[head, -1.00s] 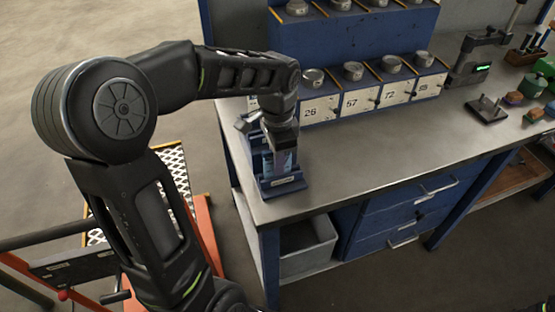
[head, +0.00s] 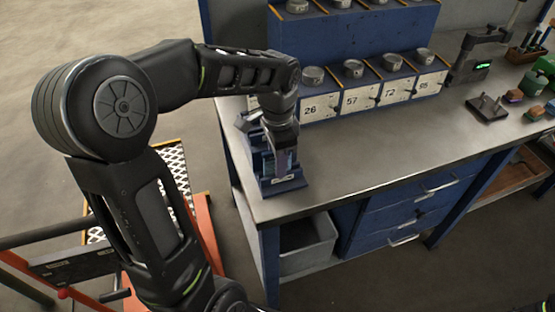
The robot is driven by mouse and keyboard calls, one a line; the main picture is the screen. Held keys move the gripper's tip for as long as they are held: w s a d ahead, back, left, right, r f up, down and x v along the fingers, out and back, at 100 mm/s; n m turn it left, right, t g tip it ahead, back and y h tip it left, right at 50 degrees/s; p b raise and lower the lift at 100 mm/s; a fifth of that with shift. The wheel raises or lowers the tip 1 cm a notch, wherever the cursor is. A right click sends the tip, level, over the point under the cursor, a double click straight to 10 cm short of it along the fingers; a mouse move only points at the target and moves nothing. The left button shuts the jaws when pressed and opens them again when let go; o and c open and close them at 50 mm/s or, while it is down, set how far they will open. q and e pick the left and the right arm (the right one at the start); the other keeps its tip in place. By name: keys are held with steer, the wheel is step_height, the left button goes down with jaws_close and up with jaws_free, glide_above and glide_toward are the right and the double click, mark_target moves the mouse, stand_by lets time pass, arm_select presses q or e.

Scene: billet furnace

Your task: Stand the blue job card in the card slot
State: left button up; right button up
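The blue card slot (head: 281,184) is a small holder with a pale label on its front, on the near left corner of the steel bench. My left gripper (head: 284,158) points down into it from above, close to its back part. A small strip of light blue, which looks like the job card (head: 292,161), shows upright at the gripper's fingers, just above the holder's front. The fingers are small and dark here, so I cannot tell whether they still grip the card. The card's lower edge is hidden. My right gripper is out of view.
A blue rack with numbered bins (head: 367,99) and round metal pieces stands behind, to the right. A gauge with a green display (head: 483,65) and a dark pegged plate (head: 487,108) are further right. The bench top (head: 390,152) between is clear.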

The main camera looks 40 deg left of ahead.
arm_select(q)
steer(key=shift+r, duration=0.1)
step_height(320, 180, up, 8)
steer(key=shift+f, duration=0.15)
stand_by(0.7)
